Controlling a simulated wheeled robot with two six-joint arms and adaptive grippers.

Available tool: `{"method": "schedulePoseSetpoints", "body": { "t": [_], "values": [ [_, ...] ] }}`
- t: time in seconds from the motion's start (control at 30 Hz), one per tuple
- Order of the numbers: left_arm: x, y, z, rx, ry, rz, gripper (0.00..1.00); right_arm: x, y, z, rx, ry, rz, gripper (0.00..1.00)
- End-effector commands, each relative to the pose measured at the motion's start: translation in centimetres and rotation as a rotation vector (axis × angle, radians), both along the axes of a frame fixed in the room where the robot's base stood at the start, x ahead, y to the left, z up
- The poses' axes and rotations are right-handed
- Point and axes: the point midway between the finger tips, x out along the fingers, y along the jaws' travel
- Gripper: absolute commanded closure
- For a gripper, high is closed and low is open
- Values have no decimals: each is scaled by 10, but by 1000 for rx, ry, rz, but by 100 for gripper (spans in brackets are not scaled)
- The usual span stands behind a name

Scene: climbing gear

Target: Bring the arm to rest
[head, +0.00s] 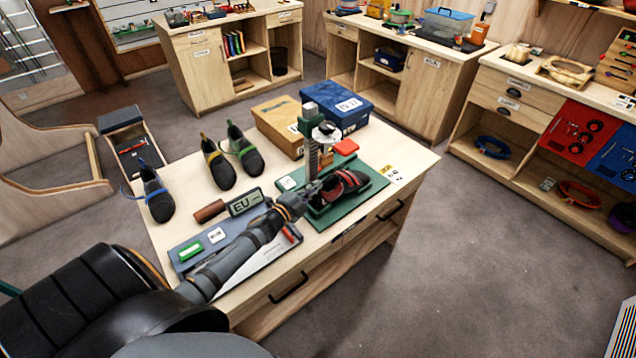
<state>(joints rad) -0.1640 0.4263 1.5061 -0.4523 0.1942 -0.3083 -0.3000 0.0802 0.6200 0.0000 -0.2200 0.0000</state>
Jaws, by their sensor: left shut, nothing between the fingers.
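My left arm comes in from the lower left and reaches over the wooden table (405,165). My left gripper (312,190) is shut and empty. Its tip is close to the metal post of the green stand (310,145) and the left end of a dark shoe with red trim (347,186); I cannot tell whether it touches either. That shoe lies on a green base. My right gripper is not in view.
Climbing shoes with blue (157,195), yellow (218,166) and green trim (243,150) stand at the table's left. Orange (278,124) and blue boxes (350,103) lie behind.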

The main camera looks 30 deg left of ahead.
Motion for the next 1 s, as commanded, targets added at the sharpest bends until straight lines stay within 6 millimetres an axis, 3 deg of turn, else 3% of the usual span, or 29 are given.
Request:
{"method": "schedulePoseSetpoints", "body": {
  "t": [0.27,0.4,0.47,0.6,1.0],
  "values": [
    [-1,0,0,-12,10,15,100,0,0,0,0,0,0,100],
    [-15,-4,-3,-139,112,166,100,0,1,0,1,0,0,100],
    [-31,-8,-7,-237,201,271,100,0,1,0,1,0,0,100],
    [-84,-23,-19,-448,432,493,100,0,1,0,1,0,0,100],
    [-207,-72,-16,-717,868,774,100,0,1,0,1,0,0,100]
  ]
}}
